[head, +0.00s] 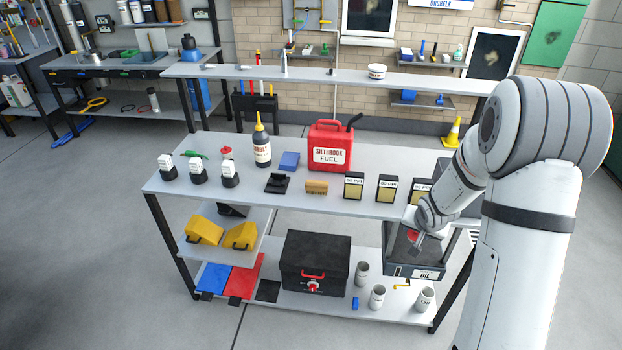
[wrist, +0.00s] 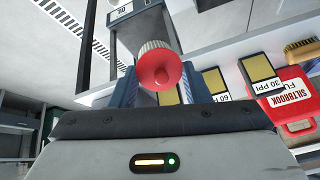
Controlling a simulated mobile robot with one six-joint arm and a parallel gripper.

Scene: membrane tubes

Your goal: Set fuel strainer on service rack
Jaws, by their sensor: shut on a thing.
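In the wrist view, my gripper (wrist: 172,82) is shut on a piece with a round red end and a white ribbed body (wrist: 158,66), which looks like the fuel strainer. Its red part (head: 412,237) shows small in the head view; the rest is hidden by my gripper. I cannot tell which part is the service rack.
The grey bench top (head: 270,203) carries a red fuel can (head: 330,147), a dark bottle (head: 262,147) and several boxes labelled PPI (head: 354,187). Below are a black case (head: 315,262), white cups (head: 377,297) and yellow bins (head: 204,230). Floor at left is clear.

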